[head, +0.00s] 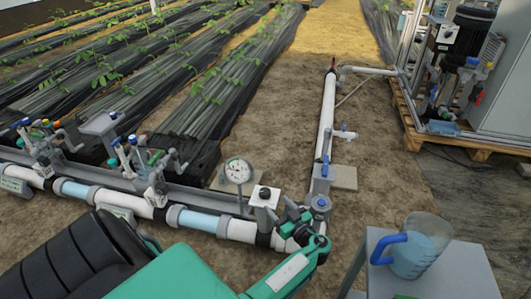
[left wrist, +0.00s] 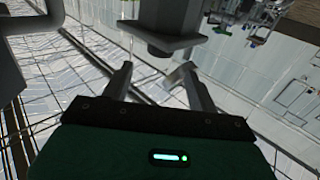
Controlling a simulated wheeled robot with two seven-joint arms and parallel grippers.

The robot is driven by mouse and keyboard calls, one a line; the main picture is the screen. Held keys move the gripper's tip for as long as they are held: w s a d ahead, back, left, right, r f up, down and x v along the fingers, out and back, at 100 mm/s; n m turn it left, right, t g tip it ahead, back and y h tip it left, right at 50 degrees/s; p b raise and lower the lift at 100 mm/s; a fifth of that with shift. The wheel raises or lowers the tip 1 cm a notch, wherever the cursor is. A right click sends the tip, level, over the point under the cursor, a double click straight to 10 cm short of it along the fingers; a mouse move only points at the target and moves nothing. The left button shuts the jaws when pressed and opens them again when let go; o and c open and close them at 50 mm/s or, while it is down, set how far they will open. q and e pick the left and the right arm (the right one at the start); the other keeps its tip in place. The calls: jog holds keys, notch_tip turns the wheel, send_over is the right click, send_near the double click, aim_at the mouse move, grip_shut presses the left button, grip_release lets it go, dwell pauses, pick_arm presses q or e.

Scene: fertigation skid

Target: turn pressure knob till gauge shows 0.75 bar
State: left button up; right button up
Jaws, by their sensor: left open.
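The round white pressure gauge (head: 238,171) stands on the pipe run in the head view; its needle is too small to read. Just right of it is a pale box with a dark knob (head: 264,192) on top, which looks like the pressure knob. My left gripper (head: 292,212) is right of this box in the head view, close to the pipe corner; I cannot tell if it touches anything. In the left wrist view its two fingers (left wrist: 157,80) are apart, with a dark grey flanged part (left wrist: 165,42) beyond them. My right gripper is not in view.
A grey stand (head: 455,270) with a blue-handled jug (head: 418,246) is at right. Valve clusters (head: 150,170) line the pipe at left. A pump skid on a pallet (head: 470,145) stands at back right.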

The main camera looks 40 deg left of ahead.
aim_at(265, 193)
pick_arm(q)
jog(key=b+x, duration=0.2)
jog(key=x, duration=0.8)
jog(key=shift+a, duration=0.25)
jog(key=c, duration=1)
